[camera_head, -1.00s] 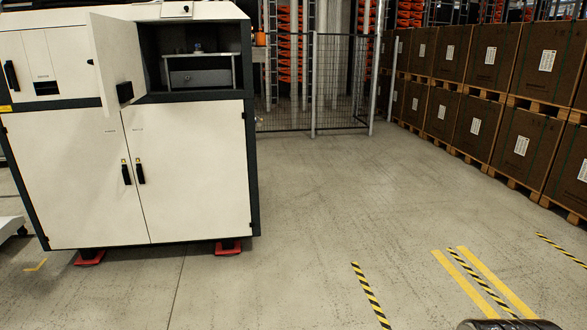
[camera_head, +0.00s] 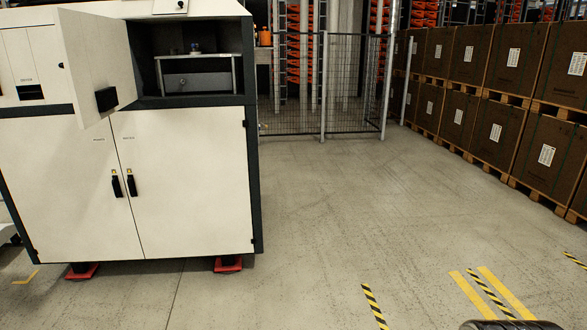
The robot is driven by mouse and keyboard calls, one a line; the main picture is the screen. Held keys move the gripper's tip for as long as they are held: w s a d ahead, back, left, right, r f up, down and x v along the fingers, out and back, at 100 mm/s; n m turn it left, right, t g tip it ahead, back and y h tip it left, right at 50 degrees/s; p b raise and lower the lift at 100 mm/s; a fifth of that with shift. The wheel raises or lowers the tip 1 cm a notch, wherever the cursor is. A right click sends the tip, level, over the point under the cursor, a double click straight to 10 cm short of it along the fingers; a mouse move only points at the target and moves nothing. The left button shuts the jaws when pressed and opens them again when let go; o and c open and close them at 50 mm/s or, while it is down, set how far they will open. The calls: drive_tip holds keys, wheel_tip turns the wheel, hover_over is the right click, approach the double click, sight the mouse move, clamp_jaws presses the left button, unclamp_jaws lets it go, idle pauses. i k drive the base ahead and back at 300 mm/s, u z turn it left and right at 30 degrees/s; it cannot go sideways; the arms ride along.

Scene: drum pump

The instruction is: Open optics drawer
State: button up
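A white cabinet machine (camera_head: 195,190) with dark edges stands at the left. Its upper door (camera_head: 95,65) is swung open toward me, with a black handle on it. Inside the dark upper compartment, a grey metal drawer unit (camera_head: 198,80) sits under a thin shelf or frame. My gripper's fingers are not in view. A dark rounded part, probably mine, shows at the bottom right edge.
Two lower cabinet doors with black handles (camera_head: 132,185) are shut. Red feet (camera_head: 228,264) stick out under the cabinet. Brown crates (camera_head: 490,55) on pallets line the right. A mesh fence (camera_head: 290,85) stands behind. The floor between is clear, with striped tape (camera_head: 374,306).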

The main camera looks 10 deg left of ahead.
sight(219, 82)
drive_tip(key=u, duration=0.2)
drive_tip(key=i, duration=1.45)
drive_tip(key=u, duration=0.5)
drive_tip(key=i, duration=0.75)
drive_tip(key=u, duration=0.65)
drive_tip(key=i, duration=0.9)
drive_tip(key=u, duration=0.6)
drive_tip(key=i, duration=0.8)
drive_tip(key=u, duration=0.3)
